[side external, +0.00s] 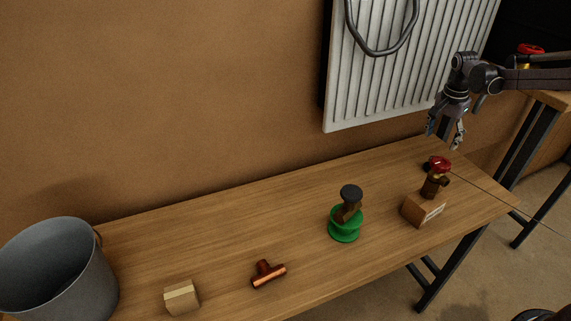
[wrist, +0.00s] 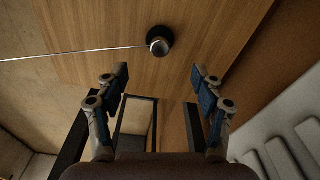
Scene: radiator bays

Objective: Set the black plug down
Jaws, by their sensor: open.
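A small round black plug (wrist: 159,40) with a pale metallic top stands on the wooden table in the wrist view, just beyond my fingertips. In the side view, a dark round piece (side external: 428,167) beside the red-topped valve seems to be this plug, partly hidden. My gripper (side external: 445,135) is above the table's far right end, apart from the table. In the wrist view my gripper (wrist: 160,75) has its two blue-padded fingers spread wide with nothing between them.
A red-topped brass valve (side external: 436,178) stands by a wooden block (side external: 424,211). A green spool (side external: 344,228) carries a black-topped piece (side external: 350,194). A copper tee (side external: 268,274), pale block (side external: 181,298) and grey bucket (side external: 60,275) are further left. A radiator (side external: 400,80) hangs behind.

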